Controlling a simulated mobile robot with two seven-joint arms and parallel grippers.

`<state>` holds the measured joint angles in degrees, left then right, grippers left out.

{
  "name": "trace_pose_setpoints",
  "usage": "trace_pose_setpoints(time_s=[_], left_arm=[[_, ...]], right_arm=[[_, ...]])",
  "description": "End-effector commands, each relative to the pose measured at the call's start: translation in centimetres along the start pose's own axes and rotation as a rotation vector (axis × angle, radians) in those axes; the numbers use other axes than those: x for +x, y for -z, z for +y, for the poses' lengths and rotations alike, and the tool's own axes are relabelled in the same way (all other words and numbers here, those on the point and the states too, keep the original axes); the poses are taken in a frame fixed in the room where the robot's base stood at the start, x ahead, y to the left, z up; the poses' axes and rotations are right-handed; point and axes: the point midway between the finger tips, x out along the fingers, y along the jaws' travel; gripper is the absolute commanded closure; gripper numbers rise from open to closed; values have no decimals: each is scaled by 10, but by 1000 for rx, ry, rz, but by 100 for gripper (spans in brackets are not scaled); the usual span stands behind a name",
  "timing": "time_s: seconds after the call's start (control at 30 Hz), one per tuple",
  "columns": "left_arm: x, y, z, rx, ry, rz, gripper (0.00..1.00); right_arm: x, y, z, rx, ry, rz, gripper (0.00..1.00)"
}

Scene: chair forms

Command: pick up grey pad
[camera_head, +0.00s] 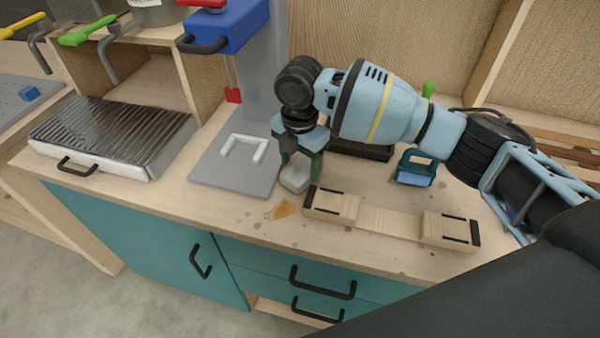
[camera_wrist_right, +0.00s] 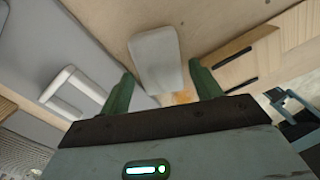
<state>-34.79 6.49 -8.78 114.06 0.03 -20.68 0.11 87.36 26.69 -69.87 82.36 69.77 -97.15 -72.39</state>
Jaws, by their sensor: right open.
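The grey pad (camera_head: 295,177) is a small light grey block with rounded corners on the wooden worktop. It stands just right of the grey base plate (camera_head: 225,183). My right gripper (camera_head: 301,168) is open above the pad, its fingers pointing down. In the right wrist view the pad (camera_wrist_right: 156,60) lies ahead of the gap between the two green fingertips (camera_wrist_right: 165,80). I cannot tell whether the fingers touch it. My left gripper is not in view.
A wooden fixture (camera_head: 390,219) with black end strips lies close right of the pad. A white U-shaped piece (camera_head: 243,152) is on the base plate, below a blue press head (camera_head: 228,25). A blue-handled tool (camera_head: 416,170) stands behind the fixture. A ribbed metal tray (camera_head: 110,130) is at left.

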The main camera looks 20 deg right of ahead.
Motion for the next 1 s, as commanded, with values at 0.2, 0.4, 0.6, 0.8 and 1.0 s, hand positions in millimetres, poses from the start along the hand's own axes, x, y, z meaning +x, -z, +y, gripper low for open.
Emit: trace_pose_setpoints(time_s=[0.2,0.4,0.6,0.8,1.0], left_arm=[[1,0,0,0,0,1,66],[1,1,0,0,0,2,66],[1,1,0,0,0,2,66],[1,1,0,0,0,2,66],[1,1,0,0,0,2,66]], right_arm=[[25,-2,0,0,0,0,36],[28,-2,1,-1,-2,-1,36],[28,-2,1,-1,-2,-1,51],[27,-2,1,-1,-2,-1,73],[25,-2,1,-1,-3,-1,73]])
